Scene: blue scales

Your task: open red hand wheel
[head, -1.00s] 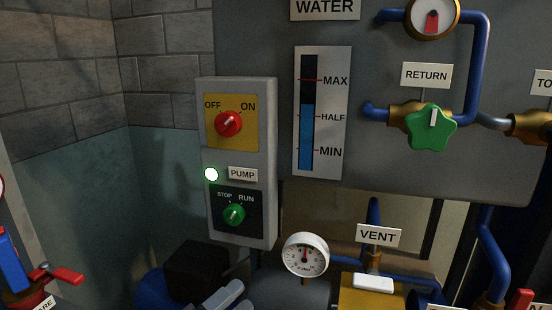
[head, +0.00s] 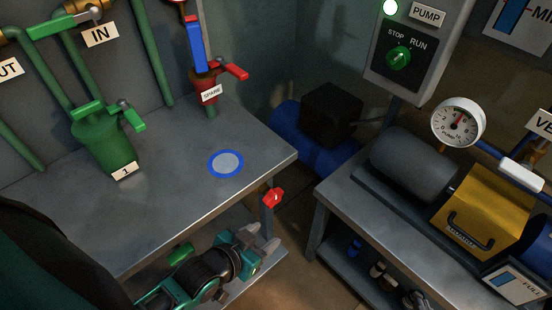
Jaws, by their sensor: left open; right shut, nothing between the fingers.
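A small red hand wheel (head: 273,197) shows in the head view, just beyond the right front corner of the left bench, near the bench leg. My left gripper (head: 262,241) is below and slightly left of it, in front of the bench. Its two grey fingers are apart with nothing between them, and they point up and right toward the wheel without touching it. The wheel's mounting is hard to make out. My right gripper is not in view.
The left bench (head: 245,125) carries a green filter pot (head: 102,140), a red SPARE pot (head: 207,92) with a red lever, and a blue ring marker (head: 225,164). The right bench (head: 350,200) carries a pump (head: 415,165) and a yellow box (head: 485,215). A floor gap separates the benches.

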